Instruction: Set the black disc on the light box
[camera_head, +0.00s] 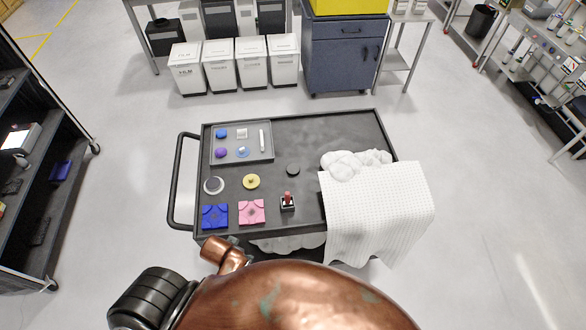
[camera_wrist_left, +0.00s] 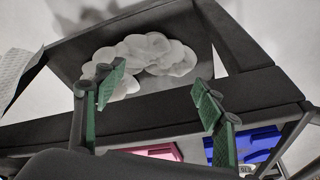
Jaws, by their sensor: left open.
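The black disc (camera_head: 293,169) lies flat on the dark top of the cart (camera_head: 310,125), right of the yellow ring-like piece and left of the white cloth. A box with a bright white face (camera_head: 20,137), which looks like the light box, sits on the dark shelf at the far left. My left gripper (camera_wrist_left: 158,95) shows in the left wrist view, its two green-padded fingers spread apart with nothing between them. It is near the cart's front edge; in the head view its fingers are mostly hidden by my copper-coloured body. My right gripper is not seen.
A grey tray (camera_head: 262,158) with small items sits at the cart's back left. Blue (camera_head: 215,216) and pink (camera_head: 251,212) blocks and a small red-topped device (camera_head: 288,202) line the front. White cloth (camera_head: 375,205) hangs over the right. Floor lies open between cart and shelf.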

